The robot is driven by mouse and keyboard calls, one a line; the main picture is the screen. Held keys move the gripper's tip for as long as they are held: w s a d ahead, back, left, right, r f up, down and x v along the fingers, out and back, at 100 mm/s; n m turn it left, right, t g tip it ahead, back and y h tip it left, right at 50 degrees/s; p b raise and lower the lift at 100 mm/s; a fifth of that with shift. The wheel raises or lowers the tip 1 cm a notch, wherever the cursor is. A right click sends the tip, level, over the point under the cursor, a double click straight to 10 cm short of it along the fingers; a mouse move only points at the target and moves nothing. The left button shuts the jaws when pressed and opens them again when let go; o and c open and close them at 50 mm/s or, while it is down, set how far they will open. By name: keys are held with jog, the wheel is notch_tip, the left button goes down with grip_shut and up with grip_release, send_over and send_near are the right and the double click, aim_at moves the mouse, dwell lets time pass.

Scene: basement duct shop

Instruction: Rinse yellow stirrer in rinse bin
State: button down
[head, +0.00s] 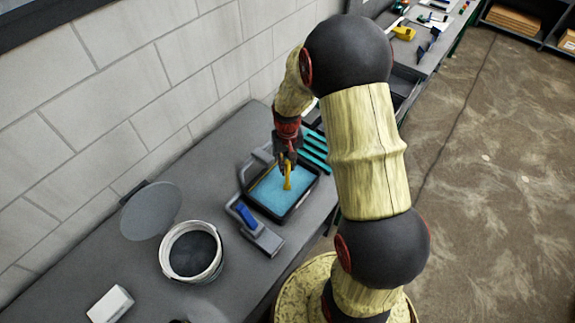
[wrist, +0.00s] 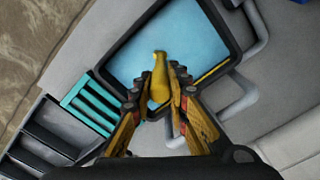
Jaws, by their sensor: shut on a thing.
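The yellow stirrer (head: 288,176) is held by my gripper (head: 287,160) over the rinse bin (head: 266,211), a dark-rimmed tray of light blue liquid on the bench. In the wrist view, the stirrer (wrist: 159,73) sits between the fingertips of my gripper (wrist: 158,91), which is shut on it. Blue liquid lies behind it, within the bin's dark rim (wrist: 226,28). The stirrer's lower end appears at or just above the liquid; I cannot tell whether it is dipped in.
A white bucket (head: 166,256) with a dark inside and a grey disc (head: 151,210) stand to the left. A grey holder with a blue piece (head: 246,216) sits beside the bin. Teal slats (head: 315,150) lie on its other side. A block wall runs behind the bench.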

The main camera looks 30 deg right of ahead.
jog(key=shift+s, duration=0.1)
jog(key=shift+r+p, duration=2.1)
jog(key=shift+r, duration=1.45)
